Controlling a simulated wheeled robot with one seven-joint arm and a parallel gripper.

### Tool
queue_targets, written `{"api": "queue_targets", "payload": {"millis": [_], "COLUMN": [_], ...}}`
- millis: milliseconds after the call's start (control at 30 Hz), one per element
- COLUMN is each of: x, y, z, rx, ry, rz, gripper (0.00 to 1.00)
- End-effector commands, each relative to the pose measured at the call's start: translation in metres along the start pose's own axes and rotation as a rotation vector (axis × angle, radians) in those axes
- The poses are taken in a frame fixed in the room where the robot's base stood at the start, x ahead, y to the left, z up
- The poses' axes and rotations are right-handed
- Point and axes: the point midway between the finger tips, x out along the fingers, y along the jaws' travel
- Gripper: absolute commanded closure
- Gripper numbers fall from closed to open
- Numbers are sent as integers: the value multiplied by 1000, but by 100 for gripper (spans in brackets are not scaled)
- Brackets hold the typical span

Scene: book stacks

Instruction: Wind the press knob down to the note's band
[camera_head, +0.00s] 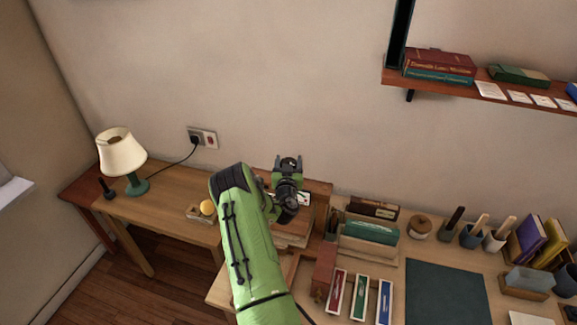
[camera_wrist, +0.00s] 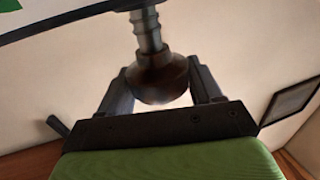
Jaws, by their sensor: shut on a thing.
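A round dark brown knob (camera_wrist: 160,80) on a threaded metal screw (camera_wrist: 148,28) sits between the two fingers of my gripper (camera_wrist: 163,86) in the wrist view. The fingers are shut on the knob from both sides. In the head view my gripper (camera_head: 288,190) is over the wooden press (camera_head: 318,188), and the wrist and gripper hide the knob. A white note (camera_head: 304,199) with dark marks shows partly beside my gripper; its band is too small to read. A pale surface with a green patch (camera_wrist: 10,5) shows at the wrist view's top left corner.
Right of the press are red, green and blue narrow boxes (camera_head: 360,297), a book holder (camera_head: 370,240), a dark mat (camera_head: 445,292) and several cups. A shelf (camera_head: 440,88) hangs above right.

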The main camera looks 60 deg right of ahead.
Motion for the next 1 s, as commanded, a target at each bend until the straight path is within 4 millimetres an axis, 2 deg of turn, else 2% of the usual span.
{"api": "queue_targets", "payload": {"millis": [133,600,1000], "x": [2,2,0], "y": [-1,-2,0], "z": [6,5,-1], "rx": [-1,-3,-1], "ry": [18,18,10], "rz": [65,280,333], "gripper": [66,66,66]}}
